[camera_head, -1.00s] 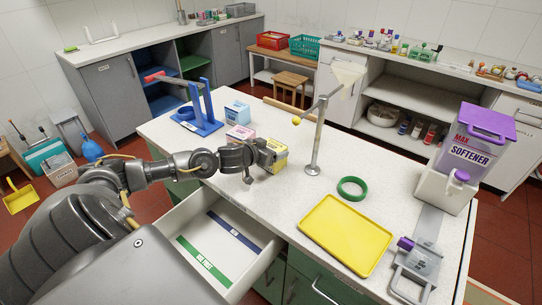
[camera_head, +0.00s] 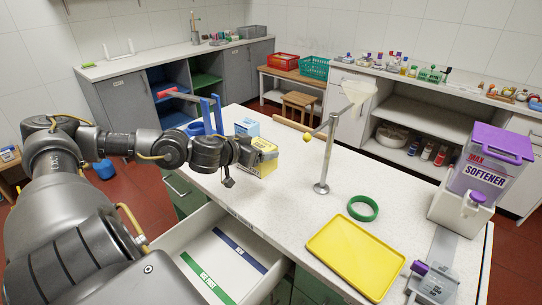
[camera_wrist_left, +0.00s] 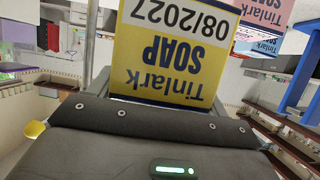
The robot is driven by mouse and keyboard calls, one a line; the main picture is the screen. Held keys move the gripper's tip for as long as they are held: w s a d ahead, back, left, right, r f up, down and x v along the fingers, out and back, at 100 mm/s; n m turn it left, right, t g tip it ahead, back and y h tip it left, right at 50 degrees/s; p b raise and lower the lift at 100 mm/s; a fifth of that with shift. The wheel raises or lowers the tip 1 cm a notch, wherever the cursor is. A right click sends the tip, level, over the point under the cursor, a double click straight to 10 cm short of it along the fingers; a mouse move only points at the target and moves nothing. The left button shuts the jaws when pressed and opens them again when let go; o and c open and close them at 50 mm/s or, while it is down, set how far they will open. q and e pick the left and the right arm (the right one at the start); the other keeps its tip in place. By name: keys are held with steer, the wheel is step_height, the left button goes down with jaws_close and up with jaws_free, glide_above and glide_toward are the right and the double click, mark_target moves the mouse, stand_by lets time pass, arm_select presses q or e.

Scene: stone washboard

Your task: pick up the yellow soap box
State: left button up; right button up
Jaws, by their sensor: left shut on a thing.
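The yellow soap box (camera_head: 265,146) is in my left gripper (camera_head: 256,156), which is shut on it. In the head view it is held above the white counter (camera_head: 285,200), left of the metal post. In the left wrist view the yellow box (camera_wrist_left: 170,50) fills the top middle, its "Tinlark SOAP" label upside down. The gripper fingers are mostly hidden behind the box and the wrist. My right gripper is not in view.
A blue box (camera_head: 247,127) stands behind the held box; a pink box (camera_wrist_left: 268,10) shows in the wrist view. A metal post (camera_head: 326,160), green ring (camera_head: 363,208) and yellow tray (camera_head: 355,255) are to the right. An open drawer (camera_head: 215,255) is in front.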

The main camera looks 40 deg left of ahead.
arm_select(q)
steer(key=shift+b+v, duration=0.3)
steer(key=shift+v, duration=0.45)
steer(key=shift+s+a+r, duration=0.25)
steer(key=shift+s+r, duration=0.1)
steer(key=shift+s, duration=0.35)
steer(key=shift+s+a+r, duration=0.2)
steer(key=shift+s+r, duration=0.15)
steer(key=shift+s, duration=0.3)
steer(key=shift+s+a+r, duration=0.25)
steer(key=shift+s+r, duration=0.1)
steer(key=shift+s, duration=0.35)
steer(key=shift+r, duration=0.1)
